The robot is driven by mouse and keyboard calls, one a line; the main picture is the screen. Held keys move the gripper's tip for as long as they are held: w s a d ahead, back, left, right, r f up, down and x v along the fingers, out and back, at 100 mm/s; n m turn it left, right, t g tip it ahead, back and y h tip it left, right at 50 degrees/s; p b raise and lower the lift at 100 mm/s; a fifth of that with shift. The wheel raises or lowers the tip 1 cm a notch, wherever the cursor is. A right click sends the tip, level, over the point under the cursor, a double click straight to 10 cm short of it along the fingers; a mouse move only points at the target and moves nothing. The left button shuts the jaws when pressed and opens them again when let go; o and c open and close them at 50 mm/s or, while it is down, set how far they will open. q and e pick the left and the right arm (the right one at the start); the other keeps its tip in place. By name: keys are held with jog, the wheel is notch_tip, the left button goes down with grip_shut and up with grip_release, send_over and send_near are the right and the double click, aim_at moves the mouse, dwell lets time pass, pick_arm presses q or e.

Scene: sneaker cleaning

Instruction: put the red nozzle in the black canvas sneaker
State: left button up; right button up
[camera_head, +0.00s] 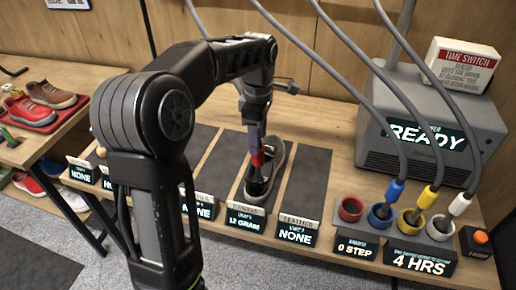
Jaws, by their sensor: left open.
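The black canvas sneaker (275,176) stands on a dark mat in the middle of the bench, its toe end toward me. The red nozzle (258,159) stands upright at the sneaker's opening, its lower end appearing to be inside the shoe; its depth is hard to tell. My left gripper (255,136) points down just above the sneaker, open, around or right against the top of the nozzle. The fingertips are small and partly merged with the nozzle, so contact cannot be told. My right gripper is out of view.
A red cup (350,209) is empty. Blue (394,190), yellow (427,198) and white (459,205) nozzles on hoses stand in holders at the right. A grey machine (415,130) reads READY. Dark mats flank the sneaker. Other shoes (50,96) are at the left.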

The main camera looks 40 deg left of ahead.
pick_arm(q)
notch_tip(320, 180, up, 4)
jog(key=shift+f, duration=0.1)
notch_tip(320, 180, up, 2)
jog(key=shift+r+p, duration=0.15)
jog(key=shift+p, duration=0.6)
jog(key=shift+r+p, duration=0.4)
jog(key=shift+r, duration=0.15)
